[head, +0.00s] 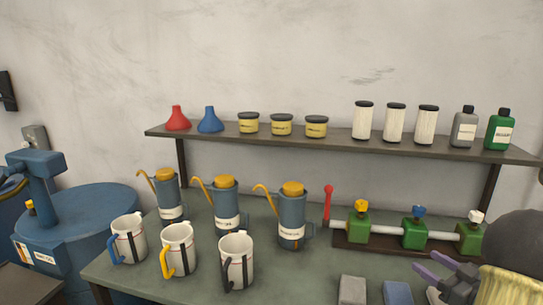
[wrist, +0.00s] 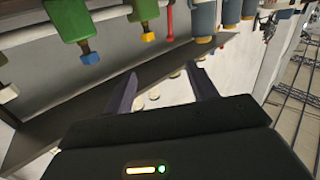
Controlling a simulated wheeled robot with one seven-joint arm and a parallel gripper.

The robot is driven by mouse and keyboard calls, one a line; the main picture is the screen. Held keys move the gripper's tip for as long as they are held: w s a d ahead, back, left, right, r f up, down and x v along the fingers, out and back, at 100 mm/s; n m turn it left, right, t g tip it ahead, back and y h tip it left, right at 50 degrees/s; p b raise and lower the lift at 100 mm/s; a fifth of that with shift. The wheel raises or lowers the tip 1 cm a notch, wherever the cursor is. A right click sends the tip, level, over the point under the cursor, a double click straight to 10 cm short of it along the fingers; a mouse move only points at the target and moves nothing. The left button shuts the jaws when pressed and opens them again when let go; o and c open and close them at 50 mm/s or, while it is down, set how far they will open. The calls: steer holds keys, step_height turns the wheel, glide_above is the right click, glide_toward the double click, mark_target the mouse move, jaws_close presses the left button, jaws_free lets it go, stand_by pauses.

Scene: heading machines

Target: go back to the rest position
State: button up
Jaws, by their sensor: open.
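My gripper (head: 426,264) shows at the lower right in the head view, its purple fingers pointing left in front of the green valve blocks. In the wrist view my gripper (wrist: 163,76) has its two fingers spread apart, with nothing between them. It is open and empty. The wrist picture is turned over, with the valve blocks, such as the green one with a blue knob (wrist: 72,20), at its top.
The green bench (head: 200,275) holds three blue-grey oil cans (head: 292,222), three mugs (head: 236,262) and the valve rack (head: 383,246). A shelf (head: 350,143) above carries funnels, tins and bottles. A blue drum (head: 90,225) stands left.

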steer(key=w+a+f+m+g+h, duration=0.1)
steer(key=a+h, duration=0.1)
steer(key=w+a+f+m+g+h, duration=0.1)
steer(key=w+a+h, duration=0.1)
steer(key=a+h, duration=0.1)
steer(key=w+a+f+m+g+h, duration=0.1)
steer(key=w+a+m+h, duration=0.1)
steer(key=shift+w+a+h, duration=0.1)
steer(key=shift+a+h, duration=0.2)
steer(key=shift+h, duration=0.1)
steer(key=s+a+f+g, duration=0.1)
steer(key=s+a, duration=0.1)
steer(key=s+a+f+m+g, duration=0.1)
steer(key=s+a+f+g, duration=0.1)
steer(key=a, duration=0.1)
steer(key=s+a+f+g, duration=0.1)
steer(key=s+a, duration=0.1)
steer(key=a, duration=0.1)
steer(key=shift+s+f+g+h, duration=0.2)
steer(key=shift+s+g+h, duration=0.1)
steer(key=shift+g+h, duration=0.1)
steer(key=s+a+f+g+y, duration=0.25)
steer(key=s+a+g, duration=0.25)
steer(key=s+a, duration=0.6)
steer(key=w+p+v, duration=0.2)
steer(key=p+v, duration=1.1)
steer(key=p, duration=0.1)
steer(key=shift+r+h, duration=0.45)
steer(key=shift+r, duration=0.05)
steer(key=shift+w, duration=0.2)
